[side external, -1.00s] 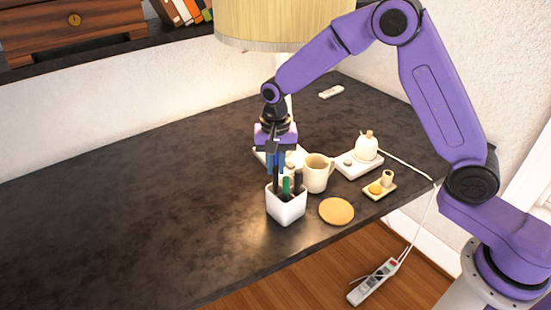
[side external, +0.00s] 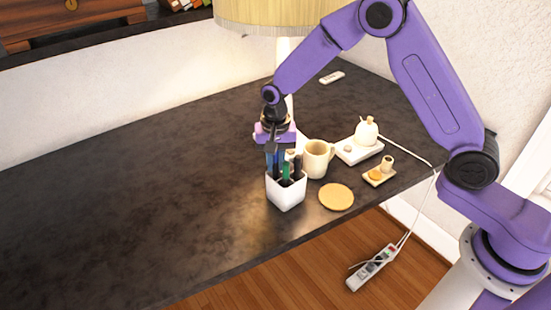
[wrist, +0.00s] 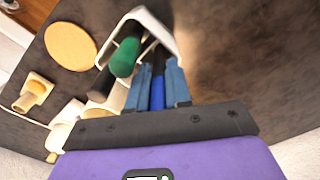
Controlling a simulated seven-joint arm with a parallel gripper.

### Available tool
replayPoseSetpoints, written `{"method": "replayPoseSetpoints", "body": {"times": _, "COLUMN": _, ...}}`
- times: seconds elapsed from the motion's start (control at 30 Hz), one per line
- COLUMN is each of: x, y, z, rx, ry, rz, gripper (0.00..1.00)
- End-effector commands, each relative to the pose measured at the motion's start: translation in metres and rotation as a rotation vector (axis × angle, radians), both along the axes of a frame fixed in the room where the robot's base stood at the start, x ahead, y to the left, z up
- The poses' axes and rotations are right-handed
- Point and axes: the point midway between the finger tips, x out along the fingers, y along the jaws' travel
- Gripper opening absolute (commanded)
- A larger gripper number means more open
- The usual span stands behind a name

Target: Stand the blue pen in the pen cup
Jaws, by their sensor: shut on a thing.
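The white pen cup (side external: 286,194) stands upright on the dark desk, with a green pen (side external: 286,165) and darker ones in it. My gripper (side external: 275,166) points down at the cup's back left rim. In the wrist view, its two blue fingers (wrist: 161,84) are shut on the blue pen (wrist: 157,95). The pen's dark far end reaches into the cup's opening (wrist: 145,15); how deep it goes is hidden. The green pen (wrist: 125,56) and a black one (wrist: 101,84) lean beside the fingers.
A cream mug (side external: 318,158) stands close behind the cup, and a round coaster (side external: 336,197) lies to its right. The desk's left side is clear.

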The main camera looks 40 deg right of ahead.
Motion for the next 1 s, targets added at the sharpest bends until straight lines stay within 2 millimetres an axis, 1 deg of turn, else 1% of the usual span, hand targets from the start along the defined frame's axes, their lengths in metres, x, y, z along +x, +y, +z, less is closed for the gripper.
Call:
{"method": "replayPoseSetpoints", "body": {"times": 0.2, "x": 0.000, "y": 0.000, "z": 0.000, "rx": 0.000, "ry": 0.000, "rz": 0.000, "gripper": 0.00}}
{"method": "replayPoseSetpoints", "body": {"times": 0.23, "x": 0.000, "y": 0.000, "z": 0.000, "rx": 0.000, "ry": 0.000, "rz": 0.000, "gripper": 0.22}}
{"method": "replayPoseSetpoints", "body": {"times": 0.27, "x": 0.000, "y": 0.000, "z": 0.000, "rx": 0.000, "ry": 0.000, "rz": 0.000, "gripper": 0.32}}
{"method": "replayPoseSetpoints", "body": {"times": 0.3, "x": 0.000, "y": 0.000, "z": 0.000, "rx": 0.000, "ry": 0.000, "rz": 0.000, "gripper": 0.45}}
{"method": "replayPoseSetpoints", "body": {"times": 0.33, "x": 0.000, "y": 0.000, "z": 0.000, "rx": 0.000, "ry": 0.000, "rz": 0.000, "gripper": 0.48}}
{"method": "replayPoseSetpoints", "body": {"times": 0.6, "x": 0.000, "y": 0.000, "z": 0.000, "rx": 0.000, "ry": 0.000, "rz": 0.000, "gripper": 0.48}}
{"method": "replayPoseSetpoints", "body": {"times": 0.73, "x": 0.000, "y": 0.000, "z": 0.007, "rx": 0.001, "ry": -0.001, "rz": 0.000, "gripper": 0.48}}
{"method": "replayPoseSetpoints", "body": {"times": 0.87, "x": 0.001, "y": 0.001, "z": 0.026, "rx": 0.002, "ry": -0.005, "rz": 0.000, "gripper": 0.48}}
{"method": "replayPoseSetpoints", "body": {"times": 1.0, "x": 0.001, "y": 0.001, "z": 0.055, "rx": 0.002, "ry": -0.006, "rz": 0.001, "gripper": 0.48}}
